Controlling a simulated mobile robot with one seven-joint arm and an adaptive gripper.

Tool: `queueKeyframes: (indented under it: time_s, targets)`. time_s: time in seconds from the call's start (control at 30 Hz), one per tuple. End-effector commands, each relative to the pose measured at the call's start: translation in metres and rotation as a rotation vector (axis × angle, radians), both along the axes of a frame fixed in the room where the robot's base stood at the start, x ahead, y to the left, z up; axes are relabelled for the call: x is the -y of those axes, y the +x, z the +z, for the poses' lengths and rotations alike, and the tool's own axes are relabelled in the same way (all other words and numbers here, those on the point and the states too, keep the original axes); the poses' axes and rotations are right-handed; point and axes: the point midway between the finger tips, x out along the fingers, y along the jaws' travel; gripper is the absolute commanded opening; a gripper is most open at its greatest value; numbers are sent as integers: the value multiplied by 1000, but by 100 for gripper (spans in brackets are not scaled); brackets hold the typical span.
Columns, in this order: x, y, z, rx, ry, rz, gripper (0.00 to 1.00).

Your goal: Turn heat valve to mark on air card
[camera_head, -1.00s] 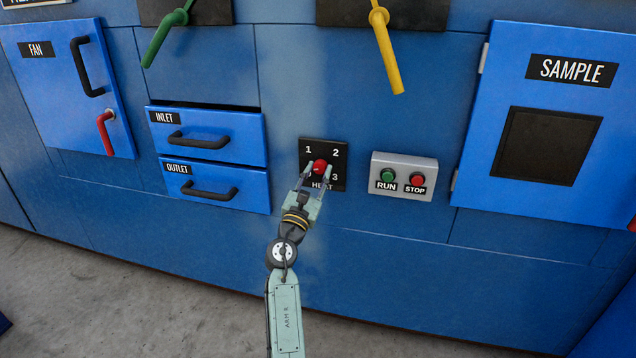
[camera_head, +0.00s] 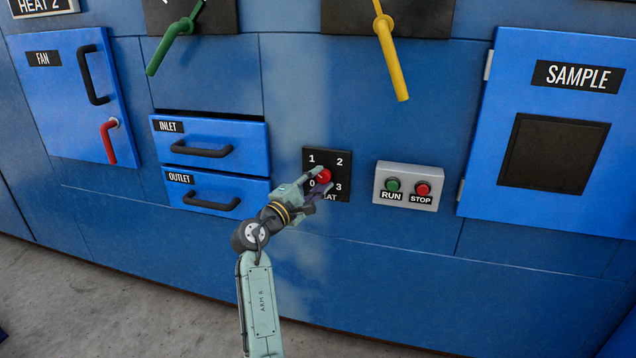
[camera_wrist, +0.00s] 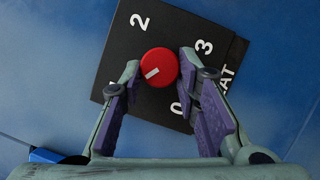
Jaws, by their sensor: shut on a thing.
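The heat valve is a red round knob (camera_head: 324,175) on a black plate (camera_head: 343,164) marked 0, 1, 2, 3 and HEAT. It also shows in the wrist view (camera_wrist: 160,63), with a white line pointing lower left, roughly toward the 1 and away from the 2. My gripper (camera_head: 317,180) is shut on the knob, one fingertip on each side, and in the wrist view (camera_wrist: 160,67) its fingers cover part of the plate. A card (camera_head: 42,6) at the top left edge reads HEAT 2; its top is cut off.
A grey box (camera_head: 407,186) with RUN and STOP buttons is close right of the plate. INLET (camera_head: 240,139) and OUTLET (camera_head: 245,187) drawers are on the left. Green (camera_head: 171,45) and yellow (camera_head: 390,55) levers hang above. The panel below the plate is clear.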

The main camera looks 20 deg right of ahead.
Motion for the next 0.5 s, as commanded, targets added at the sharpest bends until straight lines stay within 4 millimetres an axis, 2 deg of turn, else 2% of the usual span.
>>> queueKeyframes:
  time_s: [0.5]
  targets:
    - [0, 0, 8, 275, 408, 0, 1]
